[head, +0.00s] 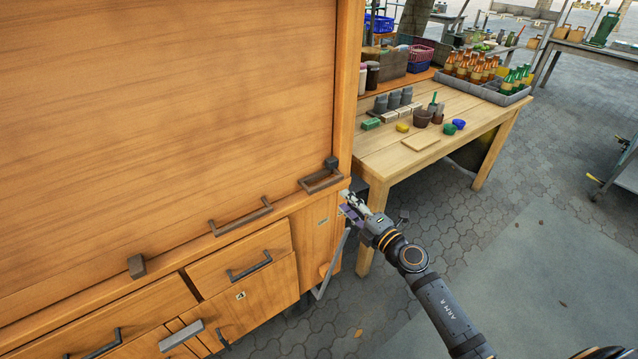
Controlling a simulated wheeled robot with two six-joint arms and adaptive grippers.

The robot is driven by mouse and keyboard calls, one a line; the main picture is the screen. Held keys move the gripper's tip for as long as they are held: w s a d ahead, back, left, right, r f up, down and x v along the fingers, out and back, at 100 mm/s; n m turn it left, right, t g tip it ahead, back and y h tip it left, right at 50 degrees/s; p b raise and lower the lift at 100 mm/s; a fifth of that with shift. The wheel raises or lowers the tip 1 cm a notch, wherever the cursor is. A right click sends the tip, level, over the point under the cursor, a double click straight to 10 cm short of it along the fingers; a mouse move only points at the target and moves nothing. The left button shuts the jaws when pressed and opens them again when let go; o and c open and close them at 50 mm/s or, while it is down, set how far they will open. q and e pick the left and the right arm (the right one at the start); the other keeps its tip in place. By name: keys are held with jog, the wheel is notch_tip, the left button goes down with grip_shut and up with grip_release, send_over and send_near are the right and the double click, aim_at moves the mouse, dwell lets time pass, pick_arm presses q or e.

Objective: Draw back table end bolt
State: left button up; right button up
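A large wooden cabinet (160,110) with a big upright panel fills the left of the head view. My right gripper (347,204) is at the cabinet's right front corner, beside the ledge under the panel. Its fingers are small and partly overlap the cabinet edge, so I cannot tell whether they are open or touch anything. A dark metal bracket (321,181) with a block at its top sits on the panel's lower right corner, just left of the gripper. I cannot make out the end bolt; it may be hidden by the gripper. My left gripper is out of view.
Below the ledge are drawers with dark handles (249,266). A grey angled bar (332,264) stands at the cabinet's lower right, under my gripper. A wooden table (455,140) with bottles, cups and blocks is behind. The paved floor at right is open.

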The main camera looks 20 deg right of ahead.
aim_at(327, 185)
jog(key=x, duration=1)
jog(key=shift+w+f, duration=0.15)
grip_shut()
jog(key=shift+a, duration=0.1)
